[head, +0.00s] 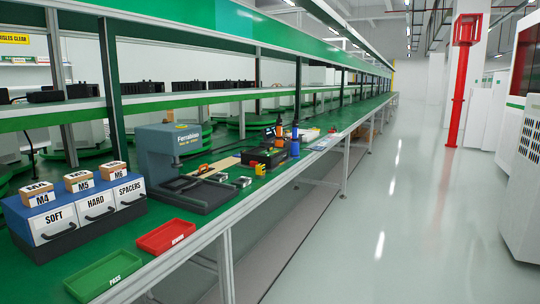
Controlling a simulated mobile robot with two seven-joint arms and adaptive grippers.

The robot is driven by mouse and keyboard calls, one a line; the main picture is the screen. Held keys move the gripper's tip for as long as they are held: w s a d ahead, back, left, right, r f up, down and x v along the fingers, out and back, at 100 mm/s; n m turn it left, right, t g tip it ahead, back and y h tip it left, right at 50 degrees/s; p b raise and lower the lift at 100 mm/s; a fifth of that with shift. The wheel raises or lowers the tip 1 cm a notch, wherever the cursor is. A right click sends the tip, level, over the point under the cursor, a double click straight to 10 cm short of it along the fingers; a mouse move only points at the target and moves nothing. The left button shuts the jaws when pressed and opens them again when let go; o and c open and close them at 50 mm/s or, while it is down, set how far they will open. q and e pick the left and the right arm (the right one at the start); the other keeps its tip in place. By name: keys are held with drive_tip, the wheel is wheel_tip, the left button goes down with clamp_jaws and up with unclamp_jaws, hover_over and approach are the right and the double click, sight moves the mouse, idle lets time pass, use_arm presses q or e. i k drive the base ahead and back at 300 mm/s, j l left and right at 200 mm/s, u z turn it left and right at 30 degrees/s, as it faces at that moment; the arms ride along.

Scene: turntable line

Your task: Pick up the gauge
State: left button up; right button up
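No gripper of mine shows in the head view. I cannot pick out the gauge with certainty. Several small items lie on the green bench (135,234) beyond the press, among them a small yellow object (260,170) and small grey and black blocks (242,182). They are too small at this distance to identify.
A grey-blue press (175,140) stands on the bench. Left of it is a drawer unit (58,232) marked SOFT, HARD and SPACERS, with small boxes on top. A green PASS tray (104,277) and a red tray (166,236) lie near the front edge. The aisle floor (400,220) is clear.

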sight(261, 168)
drive_tip(key=l+u, duration=0.1)
drive_tip(key=u, duration=0.3)
drive_tip(key=i+l+u, duration=0.1)
drive_tip(key=u, duration=0.3)
drive_tip(key=l+u, duration=0.1)
drive_tip(key=u, duration=0.25)
drive_tip(key=l+u, duration=0.35)
drive_tip(key=l, duration=0.2)
drive_tip(key=k+l+u, duration=0.1)
drive_tip(key=l+u, duration=0.25)
drive_tip(key=l, duration=0.15)
drive_tip(key=k+l+u, duration=0.15)
drive_tip(key=l, duration=0.2)
drive_tip(key=l+u, duration=0.1)
drive_tip(key=l, duration=0.3)
drive_tip(key=k+l+u, duration=0.15)
drive_tip(key=l, duration=0.15)
drive_tip(key=k+l, duration=0.15)
drive_tip(key=l, duration=0.2)
drive_tip(key=k+l, duration=0.15)
drive_tip(key=l, duration=0.25)
drive_tip(key=k+l+u, duration=0.1)
drive_tip(key=l, duration=0.25)
drive_tip(key=k+l, duration=0.15)
drive_tip(key=l, duration=0.2)
drive_tip(key=k+l, duration=0.15)
drive_tip(key=l, duration=0.2)
drive_tip(key=k+l+u, duration=0.1)
drive_tip(key=l, duration=0.25)
drive_tip(key=k, duration=0.05)
